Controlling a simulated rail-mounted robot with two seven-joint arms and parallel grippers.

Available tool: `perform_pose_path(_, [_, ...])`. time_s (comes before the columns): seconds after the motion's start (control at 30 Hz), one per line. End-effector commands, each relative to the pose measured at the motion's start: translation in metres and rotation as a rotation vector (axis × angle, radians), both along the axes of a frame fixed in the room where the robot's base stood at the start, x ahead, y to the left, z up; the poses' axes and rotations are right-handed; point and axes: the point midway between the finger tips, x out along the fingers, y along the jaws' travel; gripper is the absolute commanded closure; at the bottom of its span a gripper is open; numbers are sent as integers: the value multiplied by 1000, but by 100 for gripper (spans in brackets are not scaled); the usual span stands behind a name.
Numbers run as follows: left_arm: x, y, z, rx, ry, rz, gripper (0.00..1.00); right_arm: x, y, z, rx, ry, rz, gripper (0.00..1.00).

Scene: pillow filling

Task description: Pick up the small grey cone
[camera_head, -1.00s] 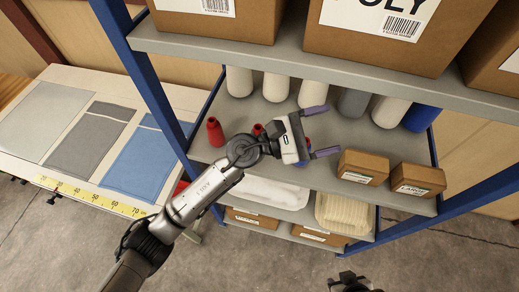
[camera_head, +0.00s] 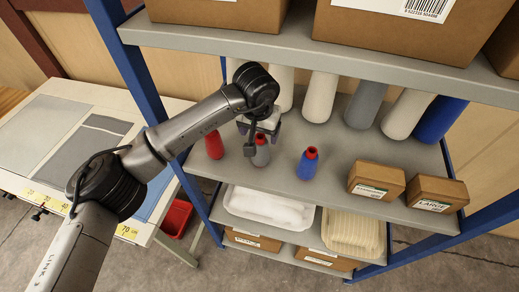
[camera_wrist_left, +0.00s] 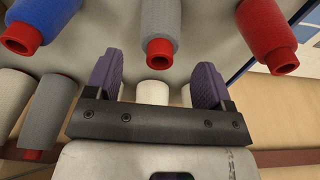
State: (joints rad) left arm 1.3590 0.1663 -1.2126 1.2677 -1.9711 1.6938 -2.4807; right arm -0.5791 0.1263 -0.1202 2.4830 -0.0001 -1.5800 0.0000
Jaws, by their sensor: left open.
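The small grey cone (camera_head: 262,157) with a red tip stands on the middle shelf, between a small red cone (camera_head: 214,146) and a small blue cone (camera_head: 306,167). My left gripper (camera_head: 260,138) is above and close to the grey cone, its wrist hiding part of the view. In the left wrist view, the grey cone (camera_wrist_left: 160,18) lies beyond the open purple fingers (camera_wrist_left: 156,78), roughly centred between them. Nothing is between the fingers that I can tell is held. My right gripper is out of view.
Large cones, among them grey (camera_head: 366,104) and blue (camera_head: 440,119), stand behind on the same shelf. Small boxes (camera_head: 376,181) sit to the right. The upper shelf edge (camera_head: 340,60) hangs over the back. A table (camera_head: 60,97) is at the left.

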Motion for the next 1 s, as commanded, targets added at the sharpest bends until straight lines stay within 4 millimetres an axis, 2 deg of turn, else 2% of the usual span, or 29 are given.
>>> perform_pose_path(0.43, [6,-2,-50,-4,3,0,25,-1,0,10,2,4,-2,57])
perform_pose_path(0.8, [8,-2,-58,-5,0,-1,25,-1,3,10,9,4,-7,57])
perform_pose_path(1.0, [8,-3,-58,-4,-1,-1,43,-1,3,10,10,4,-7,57])
